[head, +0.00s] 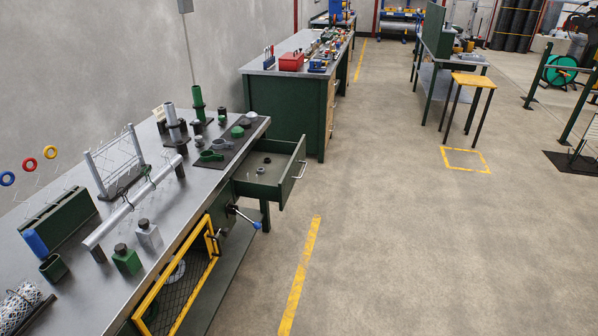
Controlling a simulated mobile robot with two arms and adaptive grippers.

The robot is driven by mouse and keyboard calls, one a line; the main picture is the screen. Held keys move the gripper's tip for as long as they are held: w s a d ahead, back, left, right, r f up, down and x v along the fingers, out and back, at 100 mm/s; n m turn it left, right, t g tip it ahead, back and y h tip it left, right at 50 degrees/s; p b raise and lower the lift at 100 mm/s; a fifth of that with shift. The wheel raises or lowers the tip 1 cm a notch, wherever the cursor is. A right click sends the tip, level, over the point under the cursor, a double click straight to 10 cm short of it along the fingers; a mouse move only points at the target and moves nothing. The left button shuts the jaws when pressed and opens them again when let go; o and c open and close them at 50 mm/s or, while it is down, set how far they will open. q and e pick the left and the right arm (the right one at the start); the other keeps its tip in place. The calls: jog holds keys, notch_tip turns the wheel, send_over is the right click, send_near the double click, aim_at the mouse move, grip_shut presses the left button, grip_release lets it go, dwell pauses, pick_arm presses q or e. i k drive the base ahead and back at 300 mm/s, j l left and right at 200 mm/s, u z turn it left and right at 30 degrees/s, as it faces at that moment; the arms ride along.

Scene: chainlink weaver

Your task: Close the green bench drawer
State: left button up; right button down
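The green bench drawer (268,179) stands open, pulled out to the right from the far end of the near workbench. Its front panel with a pale handle (299,168) faces right. A few small dark round parts (262,167) lie inside it. Neither of my grippers shows in the head view.
The near workbench (193,190) carries wire racks, bottles, rods and green parts. A yellow-framed mesh door (180,280) and a blue-tipped lever (243,216) stick out from its front. A second green bench (290,105) stands behind. The floor (400,230) right of the drawer is clear.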

aim_at(287, 158)
jog(key=i+u, duration=0.2)
jog(key=u, duration=0.2)
jog(key=i+l+u, duration=0.15)
jog(key=u, duration=0.3)
